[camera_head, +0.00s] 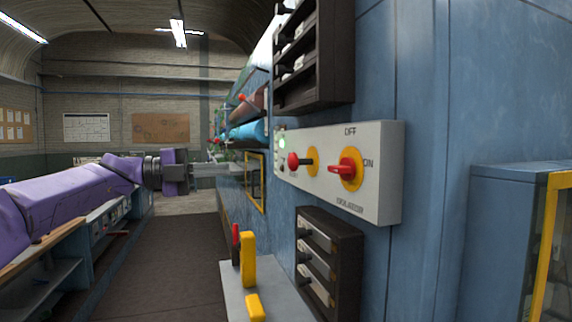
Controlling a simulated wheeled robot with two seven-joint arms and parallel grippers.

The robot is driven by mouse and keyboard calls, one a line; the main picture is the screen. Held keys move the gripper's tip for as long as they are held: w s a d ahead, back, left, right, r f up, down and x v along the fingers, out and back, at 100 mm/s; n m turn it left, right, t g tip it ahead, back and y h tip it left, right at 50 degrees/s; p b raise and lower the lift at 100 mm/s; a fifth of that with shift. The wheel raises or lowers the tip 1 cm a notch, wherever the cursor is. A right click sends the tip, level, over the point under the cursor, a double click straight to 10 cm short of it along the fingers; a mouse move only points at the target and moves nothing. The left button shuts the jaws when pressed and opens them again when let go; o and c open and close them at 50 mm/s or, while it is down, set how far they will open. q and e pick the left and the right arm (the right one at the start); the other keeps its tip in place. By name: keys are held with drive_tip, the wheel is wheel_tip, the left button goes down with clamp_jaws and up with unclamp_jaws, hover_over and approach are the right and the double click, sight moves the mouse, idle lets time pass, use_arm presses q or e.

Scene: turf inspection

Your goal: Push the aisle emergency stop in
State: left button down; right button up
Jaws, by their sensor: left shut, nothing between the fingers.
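A grey control panel (380,200) is fixed to the blue machine wall on the right. On it, a red mushroom-shaped stop button (293,160) stands out on a stem from a round yellow plate (312,161). To its right is a red rotary switch (342,169) on a yellow disc, with OFF above and ON to the right. My left gripper (226,169) reaches in from the left on its purple arm. It is shut and empty, left of the button and apart from it in the picture; its tips are small and hard to make out. My right gripper is not in view.
Dark slotted racks sit above (314,60) and below (330,262) the panel. Yellow and red handles (248,260) stand on a grey plate at lower centre. A workbench (60,270) runs along the left. The dark aisle floor (175,270) between is clear.

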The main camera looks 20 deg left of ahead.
use_arm(q)
drive_tip(key=r, duration=0.1)
drive_tip(key=p, duration=0.6)
approach(289, 162)
drive_tip(key=x, duration=0.5)
drive_tip(key=shift+w+d+r, duration=0.1)
drive_tip(key=shift+d+r, duration=0.2)
drive_tip(key=shift+d, duration=0.05)
drive_tip(key=shift+w+d+f+p, duration=0.15)
drive_tip(key=shift+w+d+p, duration=0.2)
drive_tip(key=shift+d, duration=0.15)
